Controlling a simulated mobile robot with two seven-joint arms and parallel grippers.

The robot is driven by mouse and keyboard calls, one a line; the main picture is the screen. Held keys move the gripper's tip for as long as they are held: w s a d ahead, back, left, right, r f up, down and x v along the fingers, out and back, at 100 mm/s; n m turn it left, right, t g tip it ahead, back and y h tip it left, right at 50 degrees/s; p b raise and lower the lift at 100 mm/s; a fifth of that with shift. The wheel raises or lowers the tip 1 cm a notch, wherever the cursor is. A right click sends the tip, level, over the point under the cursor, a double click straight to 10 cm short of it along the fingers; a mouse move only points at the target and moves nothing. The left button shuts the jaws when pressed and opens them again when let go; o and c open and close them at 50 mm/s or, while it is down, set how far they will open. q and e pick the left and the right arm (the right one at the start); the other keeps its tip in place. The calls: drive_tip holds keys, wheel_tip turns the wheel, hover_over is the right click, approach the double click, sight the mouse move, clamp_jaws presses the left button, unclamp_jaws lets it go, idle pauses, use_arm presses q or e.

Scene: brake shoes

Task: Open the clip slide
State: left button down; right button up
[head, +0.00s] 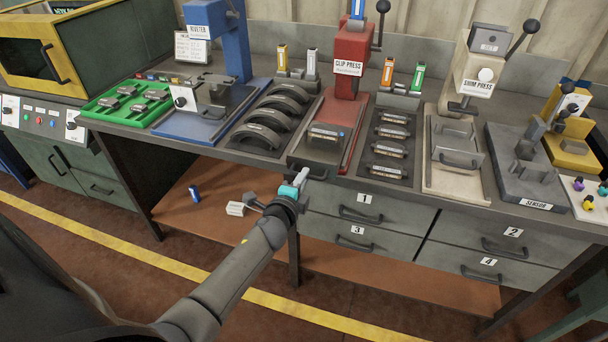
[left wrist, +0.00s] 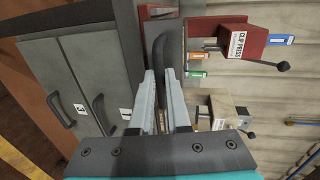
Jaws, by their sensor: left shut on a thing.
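The red clip press (head: 352,52) stands at the back of the bench; it also shows in the left wrist view (left wrist: 240,42). Its clip slide (head: 345,172) has a dark grey front panel at the bench's front edge. A metal part with a label (head: 325,132) lies on the slide. My left gripper (head: 301,178) is at the panel's front and shut on the slide's dark handle. In the left wrist view, the gripper fingers (left wrist: 161,98) close around the dark curved handle (left wrist: 160,58). The grip is partly hidden in the head view. My right gripper is not in view.
Left of the slide lie several dark brake shoes (head: 272,118). Right of it is a tray of metal parts (head: 388,162), then the shim press (head: 478,62). Drawers with handles (head: 360,214) are below the bench top. A lower shelf (head: 225,190) holds small items.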

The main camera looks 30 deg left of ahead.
use_arm(q)
drive_tip(key=shift+s, duration=0.15)
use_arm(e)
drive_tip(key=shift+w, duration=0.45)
use_arm(q)
drive_tip(key=c, duration=1.2)
unclamp_jaws()
drive_tip(key=shift+o, duration=0.2)
drive_tip(key=shift+s, duration=0.1)
drive_tip(key=p+v, duration=0.1)
drive_tip(key=v, duration=1.4)
drive_tip(key=shift+p, duration=0.35)
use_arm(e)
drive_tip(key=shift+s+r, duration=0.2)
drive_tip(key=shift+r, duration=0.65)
use_arm(q)
drive_tip(key=shift+d, duration=0.1)
